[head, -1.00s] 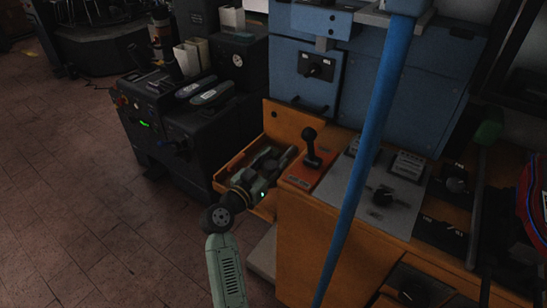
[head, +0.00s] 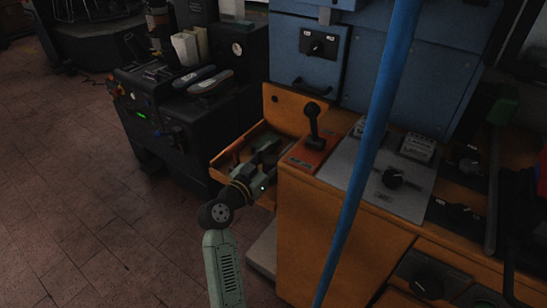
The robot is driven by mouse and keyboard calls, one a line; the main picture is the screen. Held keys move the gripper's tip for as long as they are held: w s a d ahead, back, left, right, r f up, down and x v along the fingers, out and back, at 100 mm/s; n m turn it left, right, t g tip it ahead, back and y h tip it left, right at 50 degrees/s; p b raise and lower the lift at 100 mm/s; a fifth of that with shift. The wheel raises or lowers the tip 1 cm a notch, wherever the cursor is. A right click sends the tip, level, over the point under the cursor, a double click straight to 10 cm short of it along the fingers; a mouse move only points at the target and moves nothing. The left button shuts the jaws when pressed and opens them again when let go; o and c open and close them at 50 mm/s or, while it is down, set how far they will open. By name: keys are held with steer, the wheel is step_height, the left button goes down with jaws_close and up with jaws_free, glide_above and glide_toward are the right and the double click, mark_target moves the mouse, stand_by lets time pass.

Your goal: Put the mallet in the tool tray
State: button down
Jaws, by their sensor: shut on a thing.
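My gripper (head: 270,150) is at the end of my green arm, low over the open orange wooden tray (head: 226,160) left of the press. Its fingers point away from the camera into the tray area. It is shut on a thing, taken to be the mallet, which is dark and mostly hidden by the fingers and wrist. I cannot make out its head or handle, or whether it touches the tray floor.
A black lever (head: 313,122) stands on a red plate just right of the tray. A grey control panel (head: 350,185) lies beyond it. A blue pole (head: 367,150) crosses the view in front. A black machine (head: 175,115) stands to the left.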

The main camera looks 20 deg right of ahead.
steer(key=shift+f, duration=0.45)
steer(key=c, duration=1.3)
jaws_free()
steer(key=o, duration=0.3)
steer(key=shift+o, duration=0.2)
steer(key=shift+f, duration=0.1)
